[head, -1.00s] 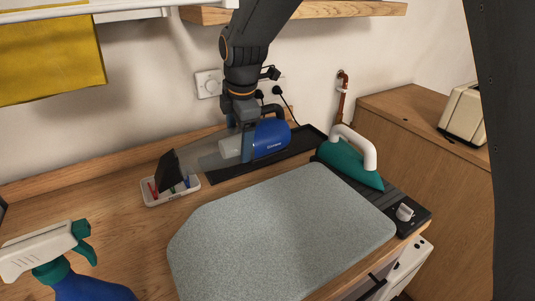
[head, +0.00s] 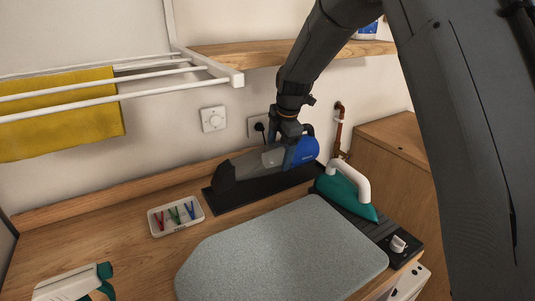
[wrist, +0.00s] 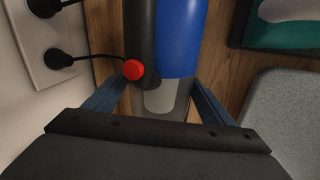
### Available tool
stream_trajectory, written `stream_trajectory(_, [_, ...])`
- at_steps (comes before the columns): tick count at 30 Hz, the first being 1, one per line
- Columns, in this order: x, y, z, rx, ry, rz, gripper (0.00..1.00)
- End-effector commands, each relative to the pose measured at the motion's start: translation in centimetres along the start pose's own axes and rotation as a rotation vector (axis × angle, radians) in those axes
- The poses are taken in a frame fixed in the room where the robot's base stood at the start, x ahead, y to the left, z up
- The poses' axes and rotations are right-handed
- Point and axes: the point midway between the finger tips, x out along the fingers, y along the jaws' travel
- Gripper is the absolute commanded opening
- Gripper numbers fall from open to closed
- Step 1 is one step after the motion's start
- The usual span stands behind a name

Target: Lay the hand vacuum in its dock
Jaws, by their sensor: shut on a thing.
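The hand vacuum (head: 300,153) has a blue body, a clear grey canister and a dark nozzle. In the wrist view its blue body (wrist: 180,38) lies beside a black handle with a red button. My gripper (head: 288,143) is shut on the vacuum; its fingers (wrist: 158,103) sit either side of it in the wrist view. The dock (head: 255,199) is a long black tray on the counter along the wall. The vacuum lies lengthwise over it, nozzle at its left end. I cannot tell whether they touch. The vacuum hides much of the dock.
A white tray with pegs (head: 158,230) stands left of the dock. A green iron (head: 345,195) with a white handle stands right. A grey board (head: 285,250) fills the front. A spray bottle (head: 75,284) is front left. A drying rack (head: 215,68) and shelf (head: 250,52) hang above.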

Motion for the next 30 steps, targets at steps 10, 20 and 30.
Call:
stream_trajectory(10, [0.7, 0.3, 1.1, -0.001, 0.0, 0.001, 0.16])
stream_trajectory(20, [3.3, -0.4, 1.1, -0.001, 0.0, 0.003, 0.16])
stream_trajectory(30, [3.8, -0.6, 1.1, -0.001, 0.001, -0.001, 0.78])
